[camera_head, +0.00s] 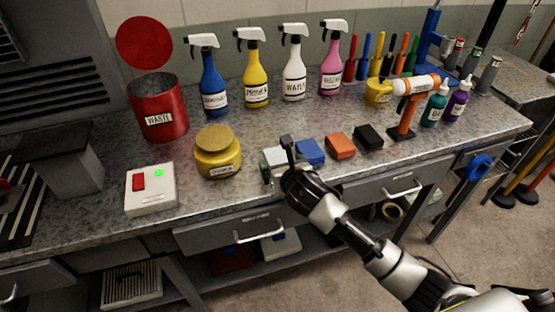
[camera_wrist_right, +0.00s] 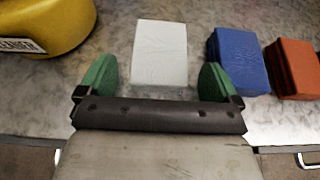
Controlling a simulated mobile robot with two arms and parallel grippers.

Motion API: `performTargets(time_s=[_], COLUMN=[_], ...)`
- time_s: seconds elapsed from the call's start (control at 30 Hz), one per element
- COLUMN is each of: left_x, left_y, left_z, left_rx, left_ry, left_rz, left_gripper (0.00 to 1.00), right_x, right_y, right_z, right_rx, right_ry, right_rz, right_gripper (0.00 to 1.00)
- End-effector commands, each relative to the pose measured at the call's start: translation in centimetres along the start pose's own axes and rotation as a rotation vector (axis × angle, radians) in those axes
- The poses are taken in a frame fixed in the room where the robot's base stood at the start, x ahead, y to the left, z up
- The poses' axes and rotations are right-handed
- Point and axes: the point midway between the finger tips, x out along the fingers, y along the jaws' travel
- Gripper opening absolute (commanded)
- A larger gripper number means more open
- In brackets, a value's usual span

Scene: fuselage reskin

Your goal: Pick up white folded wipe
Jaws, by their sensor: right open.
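The white folded wipe (camera_wrist_right: 160,52) lies flat on the grey metal bench top. In the right wrist view it sits just ahead of my right gripper (camera_wrist_right: 158,82), roughly centred between the two green fingertips. The gripper is open, and I see nothing held in it. In the head view the right gripper (camera_head: 283,165) is over the wipe (camera_head: 274,156) and hides part of it. I cannot tell from these views how high the fingers are above the bench. My left gripper is not in view.
A blue folded stack (camera_wrist_right: 238,60) lies right of the wipe, then an orange one (camera_wrist_right: 290,69) and a black one (camera_head: 369,137). A yellow jar (camera_head: 218,155) stands left. Spray bottles (camera_head: 255,75) stand behind. A white switch box (camera_head: 151,190) and red waste can (camera_head: 158,112) are further left.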

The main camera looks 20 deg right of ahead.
Motion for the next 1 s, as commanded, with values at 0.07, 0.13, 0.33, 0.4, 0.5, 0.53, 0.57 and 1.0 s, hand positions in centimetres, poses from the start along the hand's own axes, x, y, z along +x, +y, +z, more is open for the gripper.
performTargets(time_s=[0.07,0.13,0.33,0.4,0.5,0.53,0.57,1.0], left_x=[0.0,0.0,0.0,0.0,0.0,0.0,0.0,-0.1], left_y=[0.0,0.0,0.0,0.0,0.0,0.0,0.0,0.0], left_z=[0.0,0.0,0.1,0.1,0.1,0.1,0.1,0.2], left_rx=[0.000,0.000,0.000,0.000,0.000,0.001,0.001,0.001], left_ry=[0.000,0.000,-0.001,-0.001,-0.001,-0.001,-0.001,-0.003], left_rz=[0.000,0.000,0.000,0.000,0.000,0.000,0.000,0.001], left_gripper=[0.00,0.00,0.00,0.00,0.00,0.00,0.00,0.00], right_x=[0.0,0.0,0.0,0.0,0.0,0.0,-0.1,-2.6], right_y=[0.0,0.0,0.0,0.0,0.0,0.0,0.0,-0.6], right_z=[0.0,0.0,0.0,0.0,0.0,0.0,0.0,4.1], right_rx=[0.000,0.000,0.000,0.000,0.000,0.000,0.000,-0.004], right_ry=[0.000,0.000,0.000,0.000,0.000,0.000,0.000,-0.004], right_rz=[0.000,0.000,0.000,0.000,0.000,0.000,0.000,-0.002], right_gripper=[0.86,0.75,0.45,0.41,0.41,0.41,0.41,0.41])
